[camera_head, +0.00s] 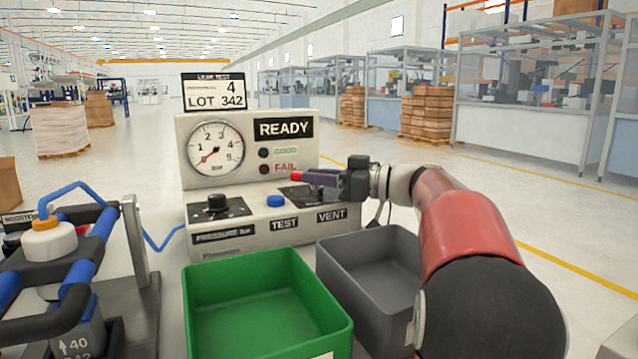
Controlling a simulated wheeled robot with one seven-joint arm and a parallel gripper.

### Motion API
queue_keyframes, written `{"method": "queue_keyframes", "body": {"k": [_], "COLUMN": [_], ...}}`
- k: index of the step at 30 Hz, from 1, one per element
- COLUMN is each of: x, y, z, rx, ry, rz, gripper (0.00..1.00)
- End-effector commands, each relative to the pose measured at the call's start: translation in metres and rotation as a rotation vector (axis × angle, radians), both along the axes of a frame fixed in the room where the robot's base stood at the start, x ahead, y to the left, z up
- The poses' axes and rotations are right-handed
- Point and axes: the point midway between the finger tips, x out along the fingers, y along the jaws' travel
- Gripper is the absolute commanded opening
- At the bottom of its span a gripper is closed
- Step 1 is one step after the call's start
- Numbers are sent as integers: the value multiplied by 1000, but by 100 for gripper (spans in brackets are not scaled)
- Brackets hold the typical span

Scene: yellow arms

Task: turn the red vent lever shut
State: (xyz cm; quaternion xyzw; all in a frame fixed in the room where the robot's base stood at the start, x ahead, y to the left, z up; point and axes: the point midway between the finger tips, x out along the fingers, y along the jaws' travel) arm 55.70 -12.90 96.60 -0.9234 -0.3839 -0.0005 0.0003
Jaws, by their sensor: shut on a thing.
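The red vent lever (297,176) shows as a small red tip pointing left, above the black VENT plate on the right of the tester's console. My gripper (322,177) reaches in from the right and is shut on the lever. Its fingers hide most of the lever and part of the plate.
A black pressure knob (216,203) and a blue TEST button (275,201) sit left of the lever. A green bin (205,318) and a grey bin (335,277) stand in front.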

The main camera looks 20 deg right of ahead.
Motion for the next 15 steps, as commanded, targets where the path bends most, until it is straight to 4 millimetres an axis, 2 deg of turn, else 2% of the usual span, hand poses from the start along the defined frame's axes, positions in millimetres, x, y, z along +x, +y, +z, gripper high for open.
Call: {"method": "queue_keyframes", "body": {"k": [8, 9, 14, 15], "x": [0, 0, 0, 0], "y": [0, 0, 0, 0], "z": [1, 1, 0, 0], "rx": [-1, -1, -1, -1], "ry": [0, 0, 0, 0], "rz": [10, 10, 10, 9], "gripper": [0, 21, 42, 42]}}
